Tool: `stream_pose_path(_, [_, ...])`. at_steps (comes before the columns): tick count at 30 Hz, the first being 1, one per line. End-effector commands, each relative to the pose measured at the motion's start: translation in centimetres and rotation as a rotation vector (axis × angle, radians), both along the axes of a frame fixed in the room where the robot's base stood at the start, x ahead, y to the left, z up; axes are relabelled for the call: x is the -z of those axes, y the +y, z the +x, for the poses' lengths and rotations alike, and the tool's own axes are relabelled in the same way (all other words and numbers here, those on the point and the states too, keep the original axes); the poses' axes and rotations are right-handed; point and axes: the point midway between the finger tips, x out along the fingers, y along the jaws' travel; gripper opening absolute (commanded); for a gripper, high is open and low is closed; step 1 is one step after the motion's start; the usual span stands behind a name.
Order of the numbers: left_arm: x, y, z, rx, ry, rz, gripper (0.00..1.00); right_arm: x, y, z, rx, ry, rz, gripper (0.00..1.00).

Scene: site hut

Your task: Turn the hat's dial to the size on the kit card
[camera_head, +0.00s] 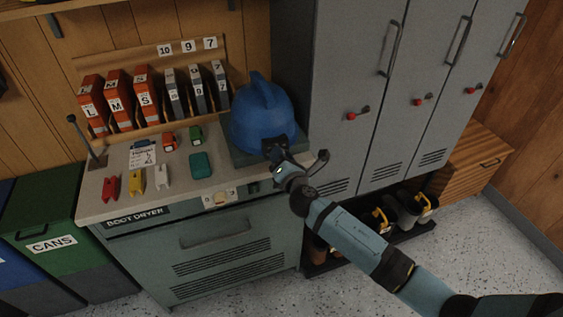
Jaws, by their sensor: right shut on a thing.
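The blue hat (262,108) sits on a dark block (238,157) at the right end of the boot dryer's top. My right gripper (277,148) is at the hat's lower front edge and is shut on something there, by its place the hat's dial. The gripper covers the dial, so its setting cannot be read. A white and blue card (142,153), which looks like the kit card, lies on the left part of the top. Its print is too small to read. My left gripper is not in view.
Orange and grey binders (118,101) stand behind the card. Small red, yellow and white clips (134,180), a teal case (201,166) and a lever (82,140) are on the left. A black knob (323,155) sticks out right of the gripper. Grey lockers (370,90) stand at right.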

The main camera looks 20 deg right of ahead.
Motion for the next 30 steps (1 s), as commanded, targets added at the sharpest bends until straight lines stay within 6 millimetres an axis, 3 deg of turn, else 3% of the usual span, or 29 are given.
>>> stream_pose_path(15, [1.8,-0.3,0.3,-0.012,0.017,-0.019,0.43,0.3,0.0,0.0,0.001,0.017,0.492,0.12])
stream_pose_path(30, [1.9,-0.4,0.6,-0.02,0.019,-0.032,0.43,0.3,0.0,0.0,0.0,0.03,0.856,0.12])
